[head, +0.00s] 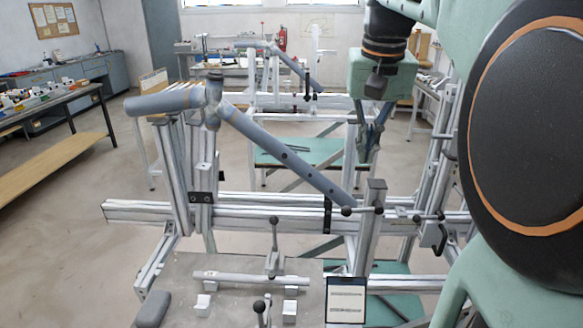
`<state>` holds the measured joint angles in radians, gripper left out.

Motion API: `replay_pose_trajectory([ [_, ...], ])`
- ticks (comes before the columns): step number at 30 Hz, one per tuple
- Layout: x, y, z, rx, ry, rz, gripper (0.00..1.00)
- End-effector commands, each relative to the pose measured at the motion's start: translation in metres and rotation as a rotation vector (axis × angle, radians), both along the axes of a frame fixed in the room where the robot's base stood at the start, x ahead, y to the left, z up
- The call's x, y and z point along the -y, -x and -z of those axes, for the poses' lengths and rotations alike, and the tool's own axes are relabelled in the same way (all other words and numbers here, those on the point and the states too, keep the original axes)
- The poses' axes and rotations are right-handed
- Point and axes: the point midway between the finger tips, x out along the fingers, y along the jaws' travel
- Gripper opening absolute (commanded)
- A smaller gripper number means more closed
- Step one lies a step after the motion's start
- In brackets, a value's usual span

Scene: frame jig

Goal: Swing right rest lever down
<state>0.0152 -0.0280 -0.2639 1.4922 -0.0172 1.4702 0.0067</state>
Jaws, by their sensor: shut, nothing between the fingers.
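The blue-grey frame tube (285,155) slopes down to the right across the jig. Its lower right end is beside an upright metal post (376,193). A short lever with dark ball ends (361,210) lies about level across this post; it looks like the right rest lever, though I cannot be sure. My gripper (369,157) points down above the post and the lever, apart from both in the picture. Its fingers are together and hold nothing. The depth between gripper and lever is hard to judge.
Another ball-ended lever (429,217) and a black handle (441,238) are farther right on the jig beam (250,216). An upright lever (274,235) stands on the grey front plate (232,270). A display panel (345,300) stands at front. A second jig is behind.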

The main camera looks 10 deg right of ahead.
Motion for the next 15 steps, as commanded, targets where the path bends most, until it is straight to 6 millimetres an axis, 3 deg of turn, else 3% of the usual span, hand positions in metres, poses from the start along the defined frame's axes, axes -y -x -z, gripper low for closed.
replay_pose_trajectory([
  [9, 0.004, -0.012, 0.070, -0.005, 0.000, 0.000, 0.00],
  [15, 0.004, -0.008, 0.096, -0.003, 0.000, 0.000, 0.00],
])
